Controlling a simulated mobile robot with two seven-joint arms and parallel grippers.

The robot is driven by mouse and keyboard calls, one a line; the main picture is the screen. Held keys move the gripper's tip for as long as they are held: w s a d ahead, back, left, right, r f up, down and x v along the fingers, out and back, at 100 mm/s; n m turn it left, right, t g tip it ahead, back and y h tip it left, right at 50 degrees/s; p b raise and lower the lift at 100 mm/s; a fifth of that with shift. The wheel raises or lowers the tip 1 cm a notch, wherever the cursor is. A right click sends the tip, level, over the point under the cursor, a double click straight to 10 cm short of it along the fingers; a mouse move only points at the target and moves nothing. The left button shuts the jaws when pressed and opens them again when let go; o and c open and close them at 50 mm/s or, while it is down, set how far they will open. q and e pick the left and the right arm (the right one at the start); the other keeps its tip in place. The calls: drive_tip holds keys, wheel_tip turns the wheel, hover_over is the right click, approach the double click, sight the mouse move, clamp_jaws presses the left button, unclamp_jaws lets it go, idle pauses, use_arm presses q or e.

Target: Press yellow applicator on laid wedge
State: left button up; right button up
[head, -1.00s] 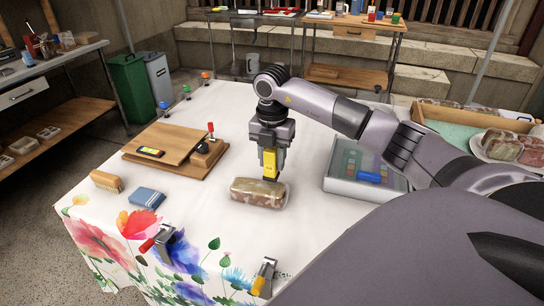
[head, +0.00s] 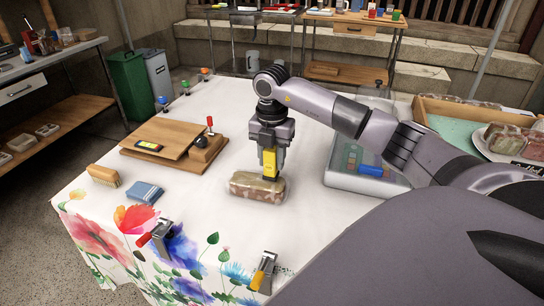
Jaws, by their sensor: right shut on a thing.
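A wrapped wedge (head: 250,188), brownish and pink in clear film, lies flat on the white table cloth near the middle of the table. My right gripper (head: 269,150) points straight down above its back right part and is shut on the yellow applicator (head: 269,163). The applicator is upright, with its dark lower end at the wedge's top. I cannot tell whether it touches the film or is just above it. My left gripper is not in view.
A wooden board stand (head: 165,140) with a black and yellow block is at left. A brush (head: 103,176), blue cloth (head: 145,192) and two clamps (head: 263,272) lie nearer. A grey device (head: 345,172) stands to the right. A crate (head: 450,125) and plate of wrapped pieces sit farther right.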

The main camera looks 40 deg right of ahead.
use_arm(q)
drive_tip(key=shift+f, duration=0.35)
use_arm(e)
drive_tip(key=shift+f, duration=0.4)
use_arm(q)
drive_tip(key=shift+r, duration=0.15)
use_arm(e)
drive_tip(key=shift+r, duration=0.15)
wheel_tip(320, 180, up, 2)
drive_tip(key=shift+r+p, duration=0.1)
drive_tip(key=shift+p, duration=0.9)
wheel_tip(320, 180, up, 2)
drive_tip(key=shift+p, duration=0.9)
wheel_tip(320, 180, up, 2)
drive_tip(key=shift+r+p, duration=0.25)
drive_tip(key=shift+p, duration=0.9)
drive_tip(key=shift+r, duration=0.1)
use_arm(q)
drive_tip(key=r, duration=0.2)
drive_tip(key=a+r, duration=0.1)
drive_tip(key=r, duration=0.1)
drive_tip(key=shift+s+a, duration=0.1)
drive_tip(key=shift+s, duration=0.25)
